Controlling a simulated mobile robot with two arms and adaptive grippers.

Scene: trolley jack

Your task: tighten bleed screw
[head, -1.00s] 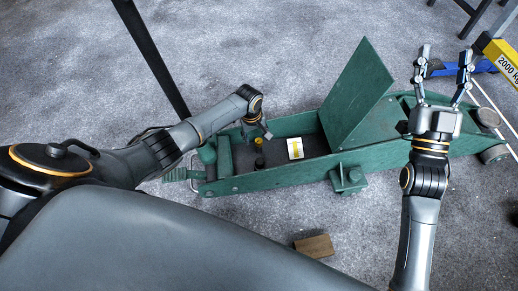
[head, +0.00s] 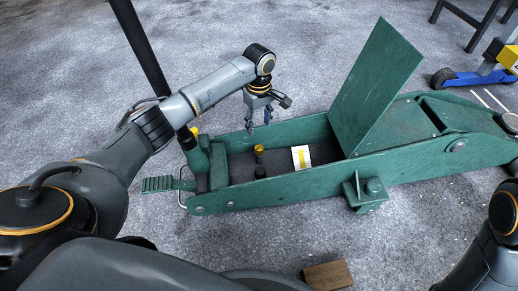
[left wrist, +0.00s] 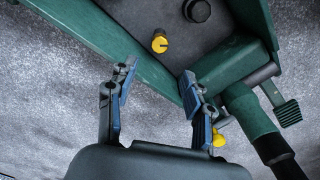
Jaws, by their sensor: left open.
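A small yellow-topped screw (head: 259,150) stands upright on the dark floor inside the open green trolley jack (head: 290,187). My left gripper (head: 259,124) hangs fingers down above the jack, near the screw, open and empty. In the left wrist view the fingers (left wrist: 158,70) are spread apart and the screw lies beyond their tips, untouched. A second yellow piece (head: 194,130) is at the handle socket, also in the left wrist view (left wrist: 219,139). My right gripper is out of view.
A black knob (head: 260,172) stands close to the yellow screw. A white and yellow label (head: 301,157) lies farther right. The raised green cover (head: 375,85) stands to the right. A black handle (head: 140,50) rises at the left. A wooden block (head: 328,275) lies in front.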

